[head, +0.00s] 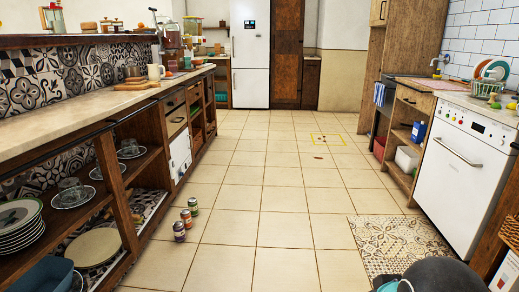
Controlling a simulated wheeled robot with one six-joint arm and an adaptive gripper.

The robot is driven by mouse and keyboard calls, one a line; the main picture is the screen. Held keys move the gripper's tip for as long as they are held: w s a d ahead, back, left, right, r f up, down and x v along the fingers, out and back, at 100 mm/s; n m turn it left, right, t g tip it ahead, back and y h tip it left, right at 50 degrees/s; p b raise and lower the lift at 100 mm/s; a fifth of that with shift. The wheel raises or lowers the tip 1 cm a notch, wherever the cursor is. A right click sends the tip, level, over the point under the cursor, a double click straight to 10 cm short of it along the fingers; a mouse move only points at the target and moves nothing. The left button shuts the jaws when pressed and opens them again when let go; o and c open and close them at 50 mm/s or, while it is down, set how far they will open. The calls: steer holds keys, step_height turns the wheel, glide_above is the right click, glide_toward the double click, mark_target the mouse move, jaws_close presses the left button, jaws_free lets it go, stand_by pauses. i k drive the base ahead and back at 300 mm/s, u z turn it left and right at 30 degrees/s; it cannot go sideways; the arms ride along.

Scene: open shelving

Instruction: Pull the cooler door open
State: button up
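A tall white fridge (250,55), the thing here most like a cooler, stands against the far wall. Its doors look shut, with a vertical handle at the left edge and a small dark panel near the top. A smaller white box-shaped unit (180,156) is set low in the left counter; I cannot tell if it has a cooler door. My gripper is not in view, so its state and its place relative to the fridge are hidden.
Tiled floor (270,170) runs clear down the middle to the fridge. Three small cans (186,219) stand on it by the left shelving (120,205). A yellow outline (328,139) marks the floor farther back. A white dishwasher (465,172) stands right, beside a patterned mat (395,240).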

mark_target(180, 148)
steer(key=i, duration=1.85)
steer(key=u, duration=0.25)
steer(key=i, duration=1.85)
steer(key=u, duration=0.4)
steer(key=i, duration=1.2)
steer(key=u, duration=0.1)
